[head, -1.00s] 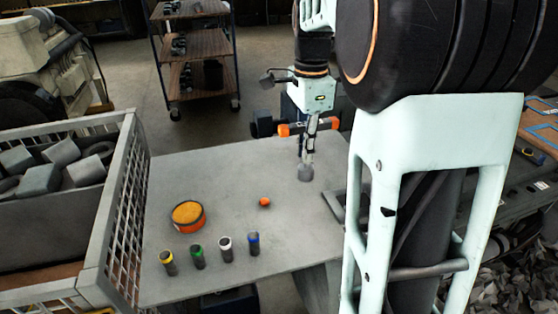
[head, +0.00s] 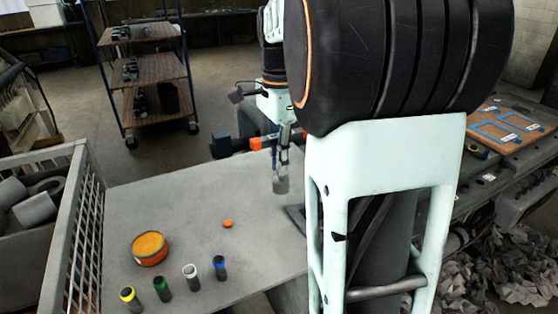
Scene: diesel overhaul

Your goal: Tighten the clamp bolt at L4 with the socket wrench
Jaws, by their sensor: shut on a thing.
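My gripper (head: 284,150) hangs above the far right part of the grey table, fingers pointing down. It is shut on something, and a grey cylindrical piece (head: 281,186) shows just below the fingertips. A bar with black and orange parts (head: 235,145) runs level behind the fingers. I cannot tell whether the grey piece and this bar belong to the socket wrench. No clamp bolt and no L4 label can be made out. My own arm hides the area to the right of the gripper.
The grey table (head: 190,200) carries an orange round tin (head: 150,248), a small orange disc (head: 228,223) and several colour-ringed cylinders (head: 191,277). A mesh-sided crate (head: 75,240) stands left. A shelf trolley (head: 145,75) stands behind. A bench (head: 490,165) with a blue-marked board (head: 510,128) is right.

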